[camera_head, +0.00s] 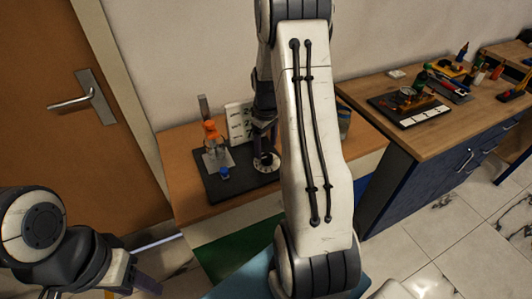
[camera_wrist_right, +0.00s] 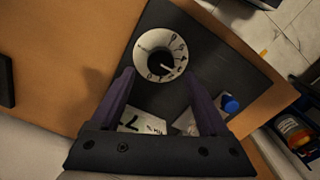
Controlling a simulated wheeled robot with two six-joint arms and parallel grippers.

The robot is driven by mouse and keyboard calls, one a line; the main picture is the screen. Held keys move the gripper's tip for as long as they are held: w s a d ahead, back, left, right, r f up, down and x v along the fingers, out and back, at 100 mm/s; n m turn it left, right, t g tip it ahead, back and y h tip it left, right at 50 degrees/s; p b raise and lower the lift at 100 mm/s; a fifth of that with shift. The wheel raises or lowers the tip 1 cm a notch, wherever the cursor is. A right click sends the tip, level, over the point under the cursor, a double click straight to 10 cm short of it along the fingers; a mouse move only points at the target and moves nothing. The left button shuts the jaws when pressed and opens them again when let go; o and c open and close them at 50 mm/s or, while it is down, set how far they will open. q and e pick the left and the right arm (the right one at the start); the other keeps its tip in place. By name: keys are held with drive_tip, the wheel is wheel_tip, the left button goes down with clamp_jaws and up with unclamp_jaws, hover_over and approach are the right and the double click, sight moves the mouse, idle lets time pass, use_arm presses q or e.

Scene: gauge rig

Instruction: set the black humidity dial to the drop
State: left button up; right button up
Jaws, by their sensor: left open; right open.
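The black humidity dial (camera_wrist_right: 159,61) has a dark knob inside a white ring with black marks, set on a black board (camera_wrist_right: 228,58). It also shows small in the head view (camera_head: 266,163). I cannot make out which mark is the drop. My right gripper (camera_wrist_right: 162,92) is open and empty. Its purple fingers point at the dial, with the tips just below the ring in the wrist view; contact cannot be told. In the head view it is mostly hidden by my right arm. My left gripper (camera_head: 134,284) is open at the lower left, far from the board.
A white card with dark symbols (camera_head: 238,122) stands behind the board. A wooden bench (camera_head: 425,125) with tools stands at the right. A door (camera_head: 60,60) is at the left.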

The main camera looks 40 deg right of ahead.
sight(266, 156)
wheel_tip(266, 156, up, 7)
drive_tip(key=shift+f, duration=0.15)
idle(0.5)
drive_tip(key=s+a+r+n, duration=0.1)
drive_tip(key=s+a+r, duration=0.1)
drive_tip(key=a, duration=0.6)
drive_tip(key=s+a+r+n, duration=0.1)
drive_tip(key=s+a+r, duration=0.1)
drive_tip(key=a, duration=0.7)
drive_tip(key=s+a+r+n, duration=0.1)
drive_tip(key=s+a+r, duration=0.1)
drive_tip(key=a, duration=0.6)
drive_tip(key=s+a+n, duration=0.1)
drive_tip(key=s+a, duration=0.3)
drive_tip(key=s, duration=0.4)
drive_tip(key=s+a+y, duration=0.1)
drive_tip(key=s+a, duration=0.4)
drive_tip(key=s, duration=0.3)
drive_tip(key=shift+n, duration=0.4)
drive_tip(key=shift+s, duration=0.15)
